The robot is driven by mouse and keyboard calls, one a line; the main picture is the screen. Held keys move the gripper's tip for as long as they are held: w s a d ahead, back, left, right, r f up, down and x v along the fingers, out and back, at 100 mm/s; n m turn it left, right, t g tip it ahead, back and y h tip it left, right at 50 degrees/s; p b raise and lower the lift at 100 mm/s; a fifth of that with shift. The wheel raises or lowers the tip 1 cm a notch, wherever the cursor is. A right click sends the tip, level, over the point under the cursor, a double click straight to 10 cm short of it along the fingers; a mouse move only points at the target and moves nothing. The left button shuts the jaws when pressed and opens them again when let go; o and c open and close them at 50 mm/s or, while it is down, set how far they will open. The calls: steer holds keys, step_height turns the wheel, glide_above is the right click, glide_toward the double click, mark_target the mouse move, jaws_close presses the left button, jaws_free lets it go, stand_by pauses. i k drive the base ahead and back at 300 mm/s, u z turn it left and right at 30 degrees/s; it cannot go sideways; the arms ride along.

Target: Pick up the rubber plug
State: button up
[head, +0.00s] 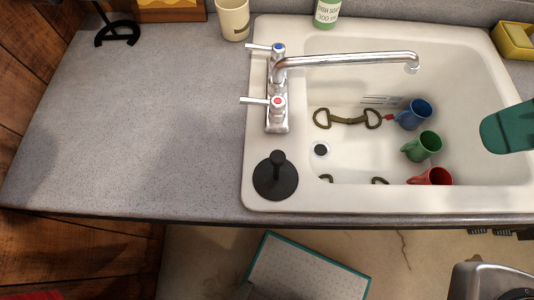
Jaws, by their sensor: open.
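The rubber plug (275,182) is a black round disc with an upright knob on top. It lies on the left front corner of the white sink's rim (257,140), in front of the tap (278,95). Nothing covers it in the head view. The drain (320,150) shows as a small dark-centred circle in the basin, to the right of and behind the plug.
The basin holds a blue mug (413,114), a green mug (422,146), a red mug (433,177) and a brass-coloured bit (347,118). A cream mug (232,18) and a soap bottle (326,14) stand behind. The grey counter (130,120) left of the sink is mostly clear.

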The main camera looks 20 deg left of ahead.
mark_target(275, 179)
steer(key=z, duration=0.2)
steer(key=k, duration=0.15)
steer(key=u, duration=0.4)
steer(key=i, duration=0.25)
steer(key=u, duration=0.4)
steer(key=k, duration=1.1)
steer(key=u, duration=1.25)
steer(key=i, duration=0.5)
